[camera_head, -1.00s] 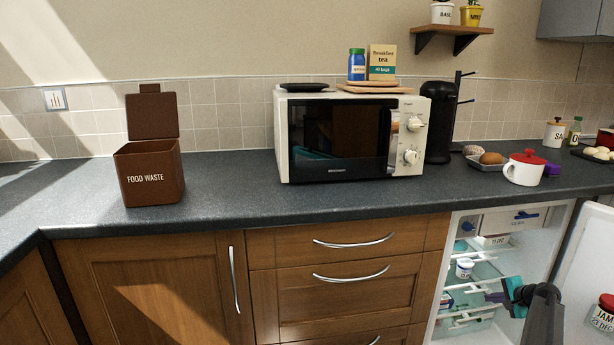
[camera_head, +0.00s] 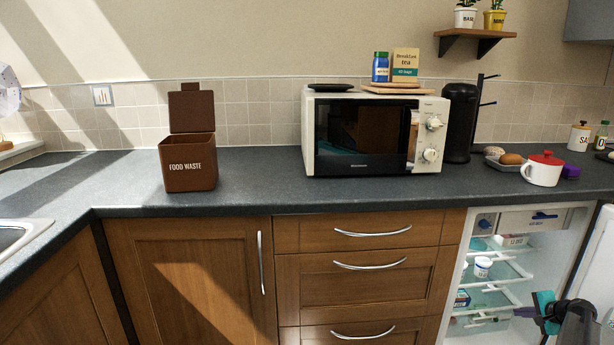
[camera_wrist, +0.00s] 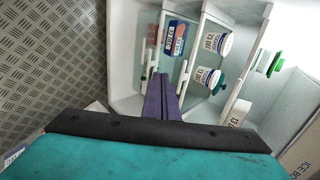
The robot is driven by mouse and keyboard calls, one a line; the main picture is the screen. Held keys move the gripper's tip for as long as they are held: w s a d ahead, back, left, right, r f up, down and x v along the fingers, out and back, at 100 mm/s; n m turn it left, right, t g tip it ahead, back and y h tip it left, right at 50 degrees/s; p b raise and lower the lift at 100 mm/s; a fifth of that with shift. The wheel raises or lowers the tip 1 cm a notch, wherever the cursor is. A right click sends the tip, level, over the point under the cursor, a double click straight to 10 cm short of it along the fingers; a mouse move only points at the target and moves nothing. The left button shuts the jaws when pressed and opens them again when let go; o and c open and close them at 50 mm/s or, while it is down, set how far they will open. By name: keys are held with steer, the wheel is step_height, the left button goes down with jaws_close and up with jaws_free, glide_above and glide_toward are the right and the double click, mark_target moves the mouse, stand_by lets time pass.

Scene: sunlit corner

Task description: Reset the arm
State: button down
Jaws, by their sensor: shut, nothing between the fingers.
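My gripper (camera_head: 524,312) shows at the lower right of the head view, teal with purple fingers, in front of the open fridge (camera_head: 592,222). In the wrist view my gripper (camera_wrist: 162,82) has its two purple fingers together with nothing between them. They point toward the fridge shelves, where white tubs with date labels (camera_wrist: 217,42) and a blue-and-red pack (camera_wrist: 174,37) stand. I cannot tell how far the fingertips are from the shelf.
The fridge door (camera_head: 606,255) stands open at the right. Drawers below are shut.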

steer(key=s+a+f+n+g+y+p, duration=0.1)
steer(key=a+f+n+g+p, duration=0.3)
steer(key=a, duration=0.8)
steer(key=s+a+f+y+p, duration=0.15)
steer(key=a+f, duration=0.35)
steer(key=a, duration=0.8)
steer(key=s+a+f+n+g+p, duration=0.2)
steer(key=s+a, duration=0.2)
steer(key=a, duration=0.5)
steer(key=s+a+f+n+g+p, duration=0.1)
steer(key=s+a+f+n+p, duration=0.15)
steer(key=s+a, duration=0.45)
steer(key=s+a+n+g+p, duration=0.4)
steer(key=s+a+p, duration=0.1)
steer(key=s+a, duration=0.9)
steer(key=s+a+r+n+g+h+p, duration=0.1)
steer(key=s+a+r+n+g+p, duration=0.1)
steer(key=s, duration=0.6)
steer(key=s+a+r+n+g+h+p, duration=0.1)
steer(key=s+a+n+h+p, duration=0.1)
steer(key=s, duration=0.6)
steer(key=a+n+p, duration=0.1)
steer(key=a, duration=0.1)
steer(key=shift+s+a+r+g, duration=0.35)
steer(key=shift+a+g, duration=0.05)
